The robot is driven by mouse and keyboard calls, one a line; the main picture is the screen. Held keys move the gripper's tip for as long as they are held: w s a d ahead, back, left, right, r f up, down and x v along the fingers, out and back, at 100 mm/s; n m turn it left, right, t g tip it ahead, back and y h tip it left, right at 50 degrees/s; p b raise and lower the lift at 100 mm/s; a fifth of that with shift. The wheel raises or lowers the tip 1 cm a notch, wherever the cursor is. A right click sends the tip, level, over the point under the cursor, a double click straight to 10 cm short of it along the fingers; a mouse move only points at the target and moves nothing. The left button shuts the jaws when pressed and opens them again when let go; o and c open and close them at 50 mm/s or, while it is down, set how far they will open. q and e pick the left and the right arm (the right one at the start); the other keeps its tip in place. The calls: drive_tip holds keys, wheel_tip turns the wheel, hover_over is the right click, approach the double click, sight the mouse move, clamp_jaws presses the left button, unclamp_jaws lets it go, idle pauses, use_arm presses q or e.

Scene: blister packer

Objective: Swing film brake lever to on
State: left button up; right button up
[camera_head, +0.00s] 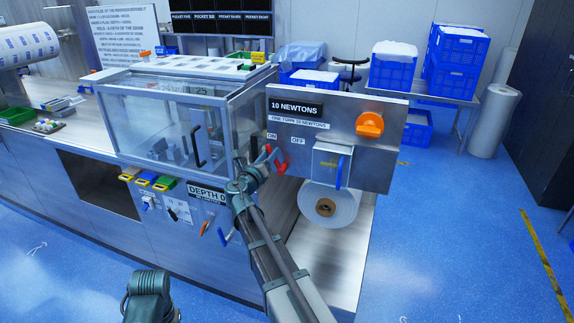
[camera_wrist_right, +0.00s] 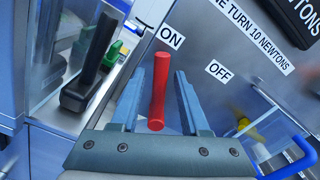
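The red film brake lever (camera_wrist_right: 160,85) stands between my right gripper's fingers in the right wrist view, just beside the ON label (camera_wrist_right: 171,37). The OFF label (camera_wrist_right: 218,71) lies further right. My right gripper (camera_wrist_right: 157,90) is open, one finger on each side of the lever, with visible gaps. In the head view the lever (camera_head: 279,156) shows below the ON and OFF labels, with my right gripper (camera_head: 258,172) reaching up to it. My left gripper is not in view.
The metal panel (camera_head: 346,105) carries an orange knob (camera_head: 369,124) and a blue handle (camera_head: 339,172). A film roll (camera_head: 325,207) sits below.

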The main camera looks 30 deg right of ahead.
drive_tip(key=shift+o, duration=0.4)
drive_tip(key=v, duration=0.9)
idle(0.6)
idle(0.4)
drive_tip(key=s+a+f+m+g+y+p, duration=0.3)
drive_tip(key=s+a+f+m+g+y, duration=0.25)
drive_tip(key=s+a+f+m, duration=0.75)
drive_tip(key=s+a+f+m+g+y, duration=0.2)
drive_tip(key=s+a+m+g+y, duration=0.1)
drive_tip(key=s+a+m, duration=0.3)
drive_tip(key=s+a+f+m+g+y+p, duration=0.1)
drive_tip(key=s+a+f+m+g+y, duration=0.1)
drive_tip(key=s+a+m, duration=0.4)
drive_tip(key=s+m+g+y, duration=0.1)
drive_tip(key=s+m+y, duration=0.1)
drive_tip(key=shift+a+f+m, duration=0.15)
drive_tip(key=shift+f+m, duration=0.05)
drive_tip(key=shift+m, duration=0.2)
